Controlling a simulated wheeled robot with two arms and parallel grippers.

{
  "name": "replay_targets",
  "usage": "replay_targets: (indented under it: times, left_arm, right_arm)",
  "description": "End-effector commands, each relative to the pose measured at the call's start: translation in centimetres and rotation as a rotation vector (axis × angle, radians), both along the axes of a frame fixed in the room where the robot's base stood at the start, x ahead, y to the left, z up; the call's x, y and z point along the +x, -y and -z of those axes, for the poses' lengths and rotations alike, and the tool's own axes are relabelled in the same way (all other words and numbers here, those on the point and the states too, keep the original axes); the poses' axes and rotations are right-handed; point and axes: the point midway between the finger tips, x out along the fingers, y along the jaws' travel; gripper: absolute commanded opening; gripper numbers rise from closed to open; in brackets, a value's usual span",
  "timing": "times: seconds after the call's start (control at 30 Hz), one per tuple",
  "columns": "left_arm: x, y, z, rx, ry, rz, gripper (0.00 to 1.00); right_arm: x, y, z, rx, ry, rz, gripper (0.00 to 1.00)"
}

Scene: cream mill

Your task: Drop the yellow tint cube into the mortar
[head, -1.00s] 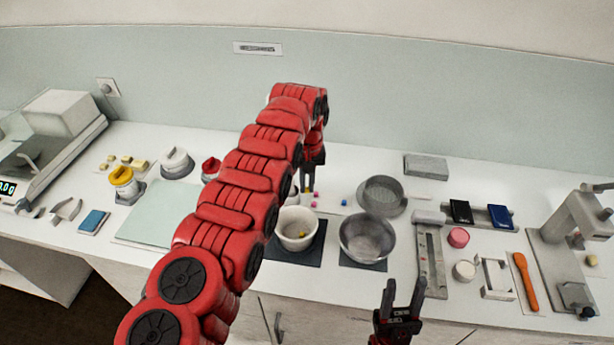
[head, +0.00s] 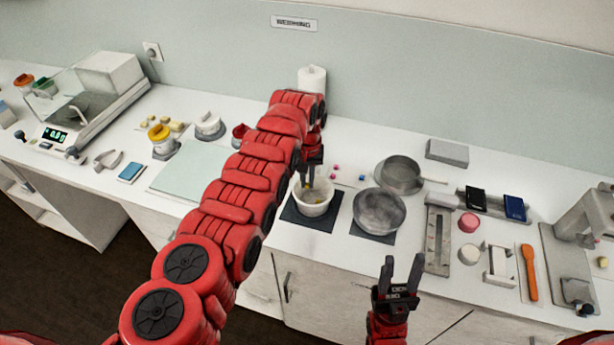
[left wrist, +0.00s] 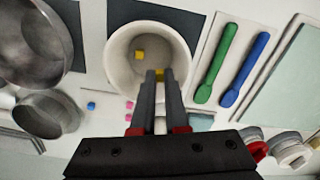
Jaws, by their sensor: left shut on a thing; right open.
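The mortar (head: 313,208) is a white bowl on a dark mat in the middle of the counter. My left gripper (head: 309,184) points down over it, its fingertips at the mouth of the bowl. It is shut on a small yellow cube (left wrist: 159,74), which shows between the fingertips in the left wrist view. Another small yellow piece (left wrist: 140,55) lies inside the mortar, whose inner wall (left wrist: 122,75) shows clear around it. My right gripper (head: 402,272) is open and empty in front of the counter's front edge.
A metal bowl (head: 379,213) stands right of the mortar, with a sieve (head: 400,177) behind. Pink cubes (head: 334,177) and a blue cube (head: 361,178) lie behind the mortar. Green (left wrist: 216,65) and blue (left wrist: 244,70) spatulas lie beside it in the left wrist view.

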Motion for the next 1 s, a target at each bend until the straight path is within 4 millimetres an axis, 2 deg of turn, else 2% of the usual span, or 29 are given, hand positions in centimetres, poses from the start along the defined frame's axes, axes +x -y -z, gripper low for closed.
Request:
replay_targets:
  times: [0.2, 0.23, 0.4, 0.77, 0.87, 1.0]
  left_arm:
    - [0.0, 0.0, 0.0, 0.000, 0.000, 0.000, 0.00]
    - [0.0, 0.0, 0.0, 0.000, 0.000, 0.000, 0.15]
    - [0.0, 0.0, 0.0, 0.000, 0.000, -0.001, 0.46]
    - [0.0, 0.0, -0.2, 0.000, 0.000, -0.001, 0.47]
    - [0.1, -0.1, -1.0, 0.000, 0.000, -0.003, 0.47]
    - [0.1, -0.1, -3.2, -0.002, 0.003, -0.002, 0.47]
  right_arm:
    - [0.0, 0.0, 0.0, 0.000, 0.000, 0.000, 0.46]
    - [0.0, 0.0, 0.0, 0.000, 0.000, 0.000, 0.46]
    - [0.0, 0.0, 0.0, 0.000, 0.000, 0.000, 0.46]
    - [0.0, 0.0, 0.1, 0.000, 0.000, 0.000, 0.46]
    - [0.0, 0.0, 0.4, 0.000, 0.000, 0.000, 0.46]
    - [0.0, 0.0, 1.1, 0.000, 0.000, 0.000, 0.46]
